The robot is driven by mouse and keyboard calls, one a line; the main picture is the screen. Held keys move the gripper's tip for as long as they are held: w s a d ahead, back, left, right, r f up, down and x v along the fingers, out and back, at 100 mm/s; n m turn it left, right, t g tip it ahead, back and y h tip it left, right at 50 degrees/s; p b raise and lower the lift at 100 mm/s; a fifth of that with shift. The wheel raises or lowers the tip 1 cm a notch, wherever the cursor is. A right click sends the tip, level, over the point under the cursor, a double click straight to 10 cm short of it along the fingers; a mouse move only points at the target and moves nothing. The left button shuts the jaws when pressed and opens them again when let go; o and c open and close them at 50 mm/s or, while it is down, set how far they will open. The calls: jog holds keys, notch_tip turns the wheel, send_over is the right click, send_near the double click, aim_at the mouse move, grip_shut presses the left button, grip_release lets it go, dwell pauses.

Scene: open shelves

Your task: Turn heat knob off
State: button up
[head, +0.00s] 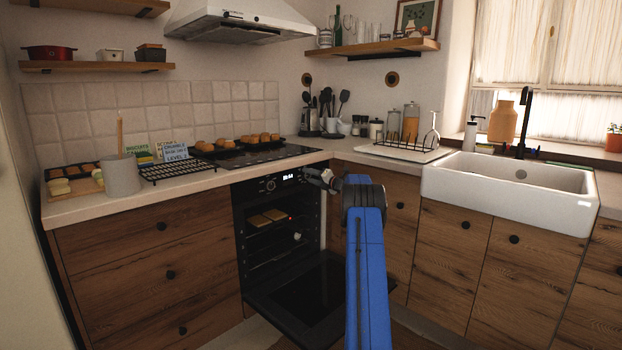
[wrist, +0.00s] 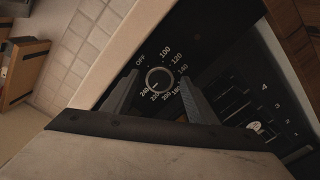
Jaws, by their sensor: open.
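The heat knob (wrist: 159,80) is a round dark dial with a pale ring on the black oven panel, marked OFF and 100 to 240. Its pale mark seems to point toward the 220–240 side, away from OFF; it is small and hard to read. My gripper (wrist: 158,90) is open, with one finger on each side of the knob in the wrist view. I cannot tell whether the fingers touch it. In the head view my gripper (head: 307,174) is at the right part of the panel and seems to hide this knob. Another knob (head: 270,184) shows left of the lit display.
Bread slices (head: 266,217) lie on a rack inside, near a red light. A cooktop (head: 268,155), a tray of rolls and a black cooling rack (head: 178,169) are on the counter above. Wooden drawers flank the oven.

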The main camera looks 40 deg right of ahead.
jog(key=shift+c, duration=0.4)
jog(key=c, duration=1)
